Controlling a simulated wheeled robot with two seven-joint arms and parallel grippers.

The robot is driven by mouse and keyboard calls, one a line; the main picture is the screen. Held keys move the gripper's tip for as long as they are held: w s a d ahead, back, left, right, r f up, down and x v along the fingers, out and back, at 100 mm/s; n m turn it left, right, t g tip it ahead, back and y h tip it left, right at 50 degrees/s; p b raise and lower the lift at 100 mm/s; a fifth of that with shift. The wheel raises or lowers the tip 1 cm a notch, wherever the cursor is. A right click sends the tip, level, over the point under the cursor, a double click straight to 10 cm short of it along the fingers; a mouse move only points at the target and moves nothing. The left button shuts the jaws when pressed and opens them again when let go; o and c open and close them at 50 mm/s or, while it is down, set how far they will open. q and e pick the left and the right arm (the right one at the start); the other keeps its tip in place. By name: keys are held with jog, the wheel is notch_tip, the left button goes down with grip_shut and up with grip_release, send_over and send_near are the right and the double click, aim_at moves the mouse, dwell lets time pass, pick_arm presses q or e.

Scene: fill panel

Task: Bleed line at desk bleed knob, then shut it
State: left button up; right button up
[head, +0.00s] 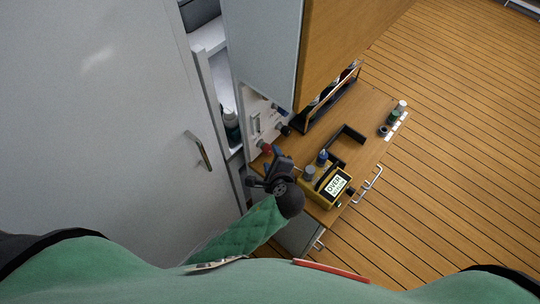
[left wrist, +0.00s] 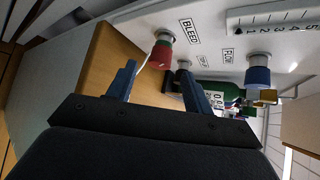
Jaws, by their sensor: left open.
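The bleed knob (left wrist: 161,54), red with a green band, sticks out of the white panel (left wrist: 215,45) beside the "BLEED" label in the left wrist view. It also shows as a small red knob (head: 265,147) at the panel's lower end in the head view. A thin pale curved piece shows by the knob's lower left. My left gripper (left wrist: 158,76) is open and points at the panel. The knob appears between its fingertips in the picture; I cannot tell whether they touch it. The gripper (head: 266,166) is close to the panel in the head view. My right gripper is out of view.
A yellow device with a lit display (head: 337,187) stands on the wooden desk (head: 367,112). A black rack (head: 330,102) stands behind. A grey door (head: 100,130) is at left.

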pick_arm(q)
jog(key=b+v, duration=0.1)
jog(key=v, duration=0.2)
jog(key=shift+s+d+r, duration=0.1)
jog(key=shift+s+r, duration=0.1)
jog(key=shift+s, duration=0.1)
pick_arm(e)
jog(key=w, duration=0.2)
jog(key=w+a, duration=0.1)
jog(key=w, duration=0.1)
